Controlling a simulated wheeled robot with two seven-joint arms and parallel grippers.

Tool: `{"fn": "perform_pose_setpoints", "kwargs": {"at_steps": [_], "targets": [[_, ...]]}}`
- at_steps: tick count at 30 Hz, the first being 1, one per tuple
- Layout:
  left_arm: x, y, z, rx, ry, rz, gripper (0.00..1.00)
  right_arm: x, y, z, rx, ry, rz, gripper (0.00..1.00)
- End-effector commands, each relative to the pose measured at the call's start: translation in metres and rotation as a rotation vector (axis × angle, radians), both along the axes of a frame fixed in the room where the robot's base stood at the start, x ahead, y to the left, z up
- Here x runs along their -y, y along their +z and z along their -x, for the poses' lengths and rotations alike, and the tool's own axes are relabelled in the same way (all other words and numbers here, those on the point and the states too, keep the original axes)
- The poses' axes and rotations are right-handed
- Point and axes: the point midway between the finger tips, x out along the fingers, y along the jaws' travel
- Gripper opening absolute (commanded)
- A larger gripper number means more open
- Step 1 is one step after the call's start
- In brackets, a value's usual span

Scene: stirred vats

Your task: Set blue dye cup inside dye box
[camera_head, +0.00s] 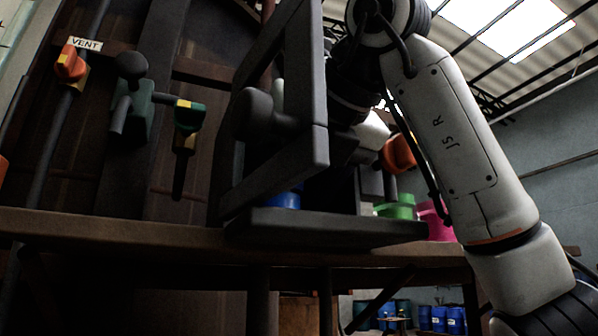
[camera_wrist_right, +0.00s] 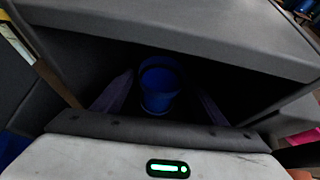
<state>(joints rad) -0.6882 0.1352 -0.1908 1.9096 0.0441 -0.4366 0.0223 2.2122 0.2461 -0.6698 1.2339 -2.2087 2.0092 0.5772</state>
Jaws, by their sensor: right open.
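The dye box (camera_head: 319,150) is a dark grey box with an open front, standing on the bench shelf. The blue dye cup (camera_wrist_right: 158,92) is upright inside its dark interior in the right wrist view. My right gripper (camera_wrist_right: 160,98) reaches into the box, with its two dark fingers apart on either side of the cup. Whether they touch the cup is too dark to tell. In the head view the box and arm hide the fingers. My left gripper is not in view.
A blue item (camera_head: 282,200) shows low behind the box frame. A green tub (camera_head: 399,208) and a pink tub (camera_head: 436,222) stand to the right on the shelf (camera_head: 130,232). Valve handles (camera_head: 70,64) stick out at the left. Blue drums (camera_head: 440,318) stand far below.

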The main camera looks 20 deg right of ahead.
Motion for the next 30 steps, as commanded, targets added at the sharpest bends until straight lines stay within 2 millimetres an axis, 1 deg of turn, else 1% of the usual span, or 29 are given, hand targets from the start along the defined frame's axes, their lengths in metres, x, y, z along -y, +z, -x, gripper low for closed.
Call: {"fn": "perform_pose_setpoints", "kwargs": {"at_steps": [5,8,12,16,21,30], "targets": [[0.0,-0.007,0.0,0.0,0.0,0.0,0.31,0.005,0.014,0.025,0.009,-0.005,-0.002,0.66],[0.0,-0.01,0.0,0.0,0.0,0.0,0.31,0.008,0.025,0.045,0.009,-0.005,-0.003,0.66],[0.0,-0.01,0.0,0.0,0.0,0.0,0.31,0.011,0.04,0.07,0.008,-0.005,-0.003,0.66],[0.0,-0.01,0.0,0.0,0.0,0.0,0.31,0.013,0.049,0.088,0.006,-0.005,-0.003,0.66],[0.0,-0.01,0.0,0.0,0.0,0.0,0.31,0.014,0.055,0.1,0.003,-0.002,-0.003,0.66],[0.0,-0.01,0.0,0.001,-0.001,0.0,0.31,0.014,0.056,0.102,0.003,-0.002,-0.002,0.66]]}}
